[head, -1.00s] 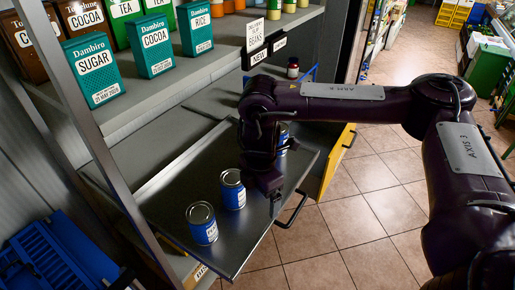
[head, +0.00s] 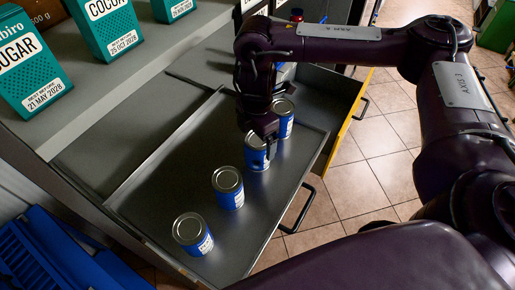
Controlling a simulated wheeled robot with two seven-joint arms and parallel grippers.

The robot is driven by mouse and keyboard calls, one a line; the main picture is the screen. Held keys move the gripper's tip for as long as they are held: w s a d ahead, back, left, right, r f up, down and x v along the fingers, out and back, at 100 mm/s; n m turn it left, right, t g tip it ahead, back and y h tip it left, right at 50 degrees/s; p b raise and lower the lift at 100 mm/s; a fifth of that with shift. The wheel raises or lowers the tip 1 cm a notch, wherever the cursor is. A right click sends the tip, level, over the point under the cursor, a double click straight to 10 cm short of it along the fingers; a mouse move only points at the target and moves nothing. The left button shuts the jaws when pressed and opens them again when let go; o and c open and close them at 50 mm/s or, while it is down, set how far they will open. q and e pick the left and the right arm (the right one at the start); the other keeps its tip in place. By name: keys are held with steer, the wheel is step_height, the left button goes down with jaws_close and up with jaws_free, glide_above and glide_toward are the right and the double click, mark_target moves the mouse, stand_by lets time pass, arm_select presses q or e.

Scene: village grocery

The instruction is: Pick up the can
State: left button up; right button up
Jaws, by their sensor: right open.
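Several blue cans with metal lids stand upright in a row in the open grey drawer. The nearest can (head: 193,235) and the second can (head: 228,189) are fully visible. My right gripper (head: 262,146) is open and points down at the third can (head: 257,160), with its fingers at the top of that can. It partly covers this can, and I cannot tell whether the fingers touch it. The farthest can (head: 286,124) stands just behind the gripper, partly hidden by it. My left gripper is out of view.
The drawer (head: 150,215) has a raised rim and a dark handle (head: 297,209) on its right side. A yellow-edged drawer (head: 345,120) stands open behind it. Teal boxes (head: 30,65) stand on the shelf above left. A blue crate (head: 50,255) is at lower left.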

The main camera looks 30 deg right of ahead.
steer(key=f, duration=0.4)
steer(key=shift+w+d+f+b, duration=0.15)
steer(key=shift+w+d+b, duration=0.2)
steer(key=shift+w+d, duration=0.05)
steer(key=shift+f, duration=0.35)
steer(key=c, duration=1.4)
steer(key=shift+r, duration=0.2)
